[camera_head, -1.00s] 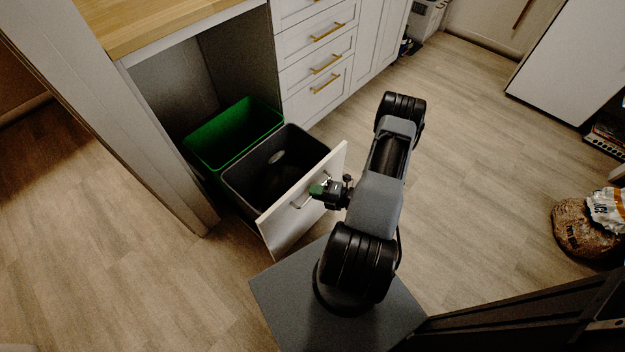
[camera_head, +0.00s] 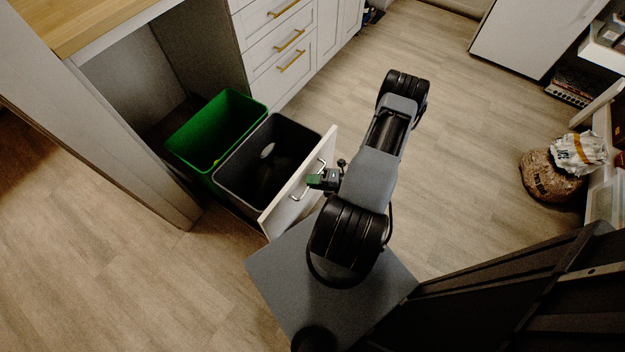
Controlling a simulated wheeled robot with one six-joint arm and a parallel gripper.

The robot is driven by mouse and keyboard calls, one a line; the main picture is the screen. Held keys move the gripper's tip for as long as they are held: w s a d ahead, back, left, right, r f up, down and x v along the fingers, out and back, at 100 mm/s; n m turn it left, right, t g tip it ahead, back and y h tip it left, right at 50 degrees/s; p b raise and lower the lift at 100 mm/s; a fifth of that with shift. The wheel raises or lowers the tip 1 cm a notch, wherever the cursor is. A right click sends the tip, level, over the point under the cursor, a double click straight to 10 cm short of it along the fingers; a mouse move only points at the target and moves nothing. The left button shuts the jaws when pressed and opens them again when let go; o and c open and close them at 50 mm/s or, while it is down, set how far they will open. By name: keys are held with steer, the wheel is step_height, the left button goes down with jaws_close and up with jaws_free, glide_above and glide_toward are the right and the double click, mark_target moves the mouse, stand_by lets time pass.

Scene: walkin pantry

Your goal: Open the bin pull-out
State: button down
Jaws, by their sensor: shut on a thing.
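The bin pull-out stands drawn out of the cabinet on the left. Its white front panel (camera_head: 276,214) faces my arm and carries a silver bar handle (camera_head: 296,196). Behind the panel sit a dark grey bin (camera_head: 228,168) and, farther in, a green bin (camera_head: 180,147). My gripper (camera_head: 316,182) is at the right part of the handle and is shut on it. The fingertips are small in this view, and part of the handle is hidden behind them.
White drawers with brass handles (camera_head: 291,40) stand behind the pull-out. The cabinet's side panel (camera_head: 150,185) is to its left. A brown bag (camera_head: 547,178) lies by shelves at the right. The wooden floor between (camera_head: 465,150) is clear.

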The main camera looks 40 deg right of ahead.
steer(key=shift+d, duration=0.1)
steer(key=c, duration=1.2)
jaws_free()
steer(key=p+v, duration=0.2)
steer(key=v, duration=1.1)
steer(key=shift+s+d, duration=0.25)
steer(key=shift+s, duration=0.05)
